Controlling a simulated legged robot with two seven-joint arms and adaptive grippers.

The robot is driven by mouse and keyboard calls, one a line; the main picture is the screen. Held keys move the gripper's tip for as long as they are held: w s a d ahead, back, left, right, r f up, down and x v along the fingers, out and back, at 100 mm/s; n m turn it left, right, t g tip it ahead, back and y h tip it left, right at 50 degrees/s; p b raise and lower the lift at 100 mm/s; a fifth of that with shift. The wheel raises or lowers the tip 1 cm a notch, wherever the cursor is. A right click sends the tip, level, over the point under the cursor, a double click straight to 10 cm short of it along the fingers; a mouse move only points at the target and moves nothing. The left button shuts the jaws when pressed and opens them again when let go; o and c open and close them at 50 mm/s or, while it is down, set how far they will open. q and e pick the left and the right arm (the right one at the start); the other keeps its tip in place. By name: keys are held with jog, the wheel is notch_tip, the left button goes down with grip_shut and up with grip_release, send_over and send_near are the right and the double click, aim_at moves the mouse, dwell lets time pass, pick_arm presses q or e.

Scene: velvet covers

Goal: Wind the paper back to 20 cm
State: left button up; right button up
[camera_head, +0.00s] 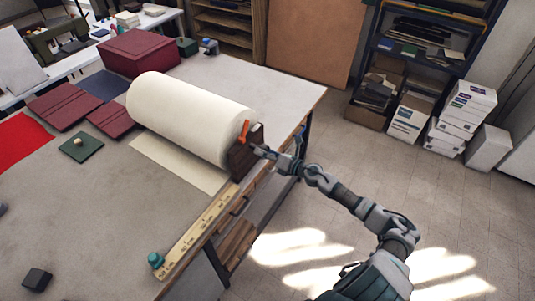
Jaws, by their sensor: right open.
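A big roll of cream paper (190,110) lies in a dark holder on the table. A flat strip of paper (178,164) comes out from under it toward the near side. A dark brown end block (246,152) with an orange lever (244,130) stands at the roll's right end. A wooden ruler (202,231) with printed marks lies along the table's right edge. My right gripper (259,151) is open at the brown block; I cannot tell whether it touches. My left gripper is not in view.
A teal knob-like piece (155,260) stands at the ruler's near end. A dark block (37,279) lies at the lower left. Maroon covers (66,106), a maroon box (138,52) and a green square (81,146) lie left of the roll. The near table top (90,220) is mostly clear.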

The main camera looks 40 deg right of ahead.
jog(key=f+v, duration=0.1)
jog(key=v, duration=1.1)
jog(key=shift+r, duration=0.3)
jog(key=shift+d, duration=0.1)
jog(key=s+d+f+m+g+h, duration=0.1)
jog(key=s+d+f+m+h, duration=0.2)
jog(key=f, duration=0.4)
jog(key=d+f+m+h, duration=0.1)
jog(key=d+f+m, duration=0.1)
jog(key=f+m, duration=0.4)
jog(key=s+d+f+m+g+h, duration=0.1)
jog(key=s+d+f+m+h, duration=0.15)
jog(key=f, duration=0.55)
jog(key=s+a+f+m+g+h, duration=0.15)
jog(key=s+f+m, duration=0.25)
jog(key=f, duration=0.5)
jog(key=s+a+f+m+g, duration=0.15)
jog(key=s+f+m, duration=0.3)
jog(key=f, duration=0.55)
jog(key=s+a+f+m+g, duration=0.45)
jog(key=s+a+f, duration=0.45)
jog(key=s+f, duration=0.45)
jog(key=s+a+f+m+g+y, duration=0.1)
jog(key=s+a+f, duration=0.3)
jog(key=s+a, duration=0.4)
jog(key=s+a+f+m+g+y, duration=0.1)
jog(key=s+a+f+m+g, duration=0.2)
jog(key=s+a, duration=0.5)
jog(key=shift+a+f+g, duration=0.2)
jog(key=shift+f+g, duration=0.65)
